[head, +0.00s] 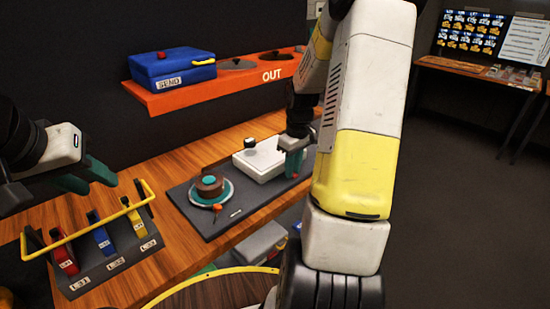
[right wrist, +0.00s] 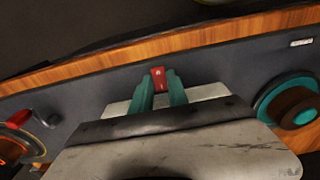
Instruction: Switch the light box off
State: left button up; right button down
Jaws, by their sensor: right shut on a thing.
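The light box (head: 262,160) is a white, flat-topped box on a dark grey panel (head: 200,226), with a black knob on top. It also shows in the right wrist view (right wrist: 205,92), partly hidden by my gripper. A small red switch (right wrist: 158,78) with a pale mark stands at its edge. My right gripper (right wrist: 160,88) has its two teal fingers on either side of this switch, shut on it. In the head view the right gripper (head: 293,163) covers the box's right end and hides the switch. My left gripper (head: 88,178) is open and empty, above the lever rack.
A rack of coloured levers (head: 110,245) with a yellow bar stands at the left. A teal and brown turntable (head: 211,190) is on the panel beside the box. An orange shelf (head: 215,85) carries a blue case (head: 172,68) at the back.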

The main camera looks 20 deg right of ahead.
aim_at(294, 174)
jog(key=c, duration=1.3)
grip_release()
jog(key=r, duration=0.6)
jog(key=shift+s+d+r, duration=0.1)
jog(key=shift+s+r, duration=0.1)
jog(key=shift+r, duration=0.1)
jog(key=shift+s+r, duration=0.1)
jog(key=shift+r, duration=0.5)
jog(key=s+a+r+m+t, duration=0.1)
jog(key=s+a+r, duration=0.3)
jog(key=s+a, duration=0.1)
jog(key=s+a+r+m+t+y, duration=0.1)
jog(key=s+a+r+t, duration=0.1)
jog(key=s+a+r, duration=0.3)
jog(key=s+a+r+m+t+y, duration=0.1)
jog(key=s+a+r+m+t, duration=0.1)
jog(key=s+a+r, duration=0.2)
jog(key=shift+s+a+r, duration=0.2)
jog(key=shift+s+a, duration=0.5)
jog(key=shift+s, duration=0.25)
jog(key=shift+s+a+r, duration=0.2)
jog(key=shift+s+a, duration=0.5)
jog(key=shift+s, duration=0.25)
